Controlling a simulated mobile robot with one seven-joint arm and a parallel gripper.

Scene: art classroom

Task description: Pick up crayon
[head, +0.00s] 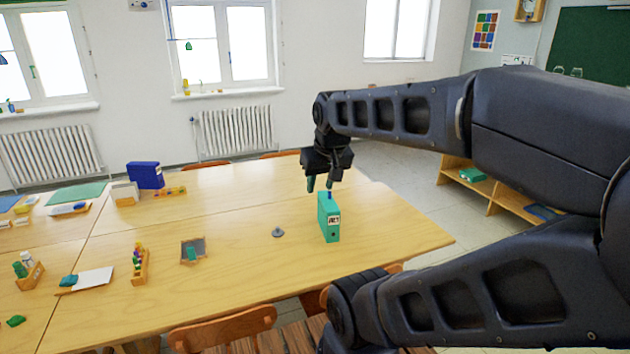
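My gripper (320,185) hangs pointing down over the right part of the wooden table (390,225). Its two teal-tipped fingers are apart, with a gap between them. A small blue piece (329,195) shows just under the right fingertip, at the top of an upright teal binder (329,218). It may be the crayon, but it is too small to tell, and I cannot tell whether the finger touches it. No other crayon can be made out for sure; small coloured pieces stand in a wooden holder (140,265) at the left.
A grey cone-like piece (278,232) and a small tray (193,250) lie left of the binder. A blue binder (145,176) stands further back. Chairs (222,329) are tucked at the near edge. The table is clear right of the teal binder.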

